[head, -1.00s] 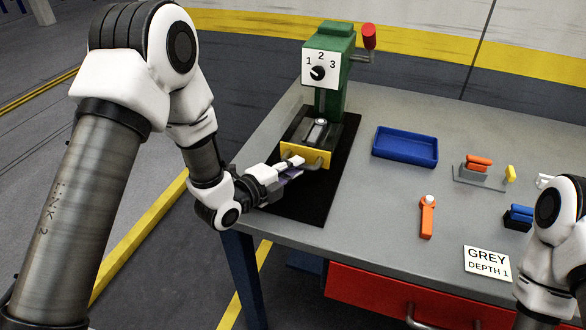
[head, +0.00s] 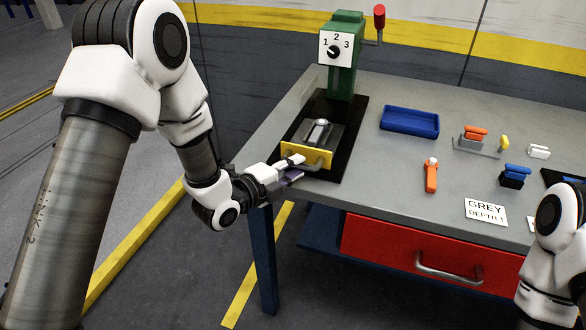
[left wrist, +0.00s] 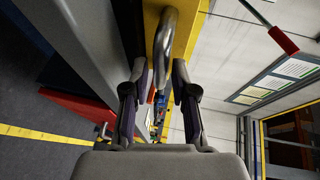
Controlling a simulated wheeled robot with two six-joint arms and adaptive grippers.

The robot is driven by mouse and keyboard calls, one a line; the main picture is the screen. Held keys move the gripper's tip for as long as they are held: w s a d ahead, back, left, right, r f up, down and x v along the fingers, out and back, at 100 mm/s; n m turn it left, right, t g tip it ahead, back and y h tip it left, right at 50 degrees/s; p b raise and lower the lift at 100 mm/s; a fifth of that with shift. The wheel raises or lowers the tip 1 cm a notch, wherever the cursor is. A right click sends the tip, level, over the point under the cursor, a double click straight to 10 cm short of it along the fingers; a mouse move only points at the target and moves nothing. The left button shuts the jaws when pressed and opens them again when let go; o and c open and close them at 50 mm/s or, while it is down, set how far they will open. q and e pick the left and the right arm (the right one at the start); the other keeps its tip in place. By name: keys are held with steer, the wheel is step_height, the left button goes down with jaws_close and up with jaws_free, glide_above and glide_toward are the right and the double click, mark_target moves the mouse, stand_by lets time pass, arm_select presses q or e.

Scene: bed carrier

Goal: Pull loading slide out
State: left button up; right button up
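The loading slide is a dark block with a yellow front plate (head: 293,150) and a grey bar handle (head: 318,163). It sticks out toward me from the foot of the green machine (head: 346,60), with a bare stretch between them. My left gripper (head: 296,167) is at the handle, near the mat's front edge. The yellow plate (left wrist: 188,18) is just beyond. My right arm shows at the lower right, but its gripper is out of view.
The slide sits over a black mat (head: 350,130) on a grey table. To the right are a blue tray (head: 410,120), an orange tool (head: 431,175), small coloured blocks and a "GREY DEPTH 1" card (head: 486,212). A red drawer (head: 400,245) is below. Floor left is clear.

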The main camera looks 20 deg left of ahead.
arm_select(q)
steer(key=shift+s, duration=0.1)
steer(key=v, duration=0.7)
steer(key=shift+s+r, duration=0.1)
steer(key=shift+a, duration=0.1)
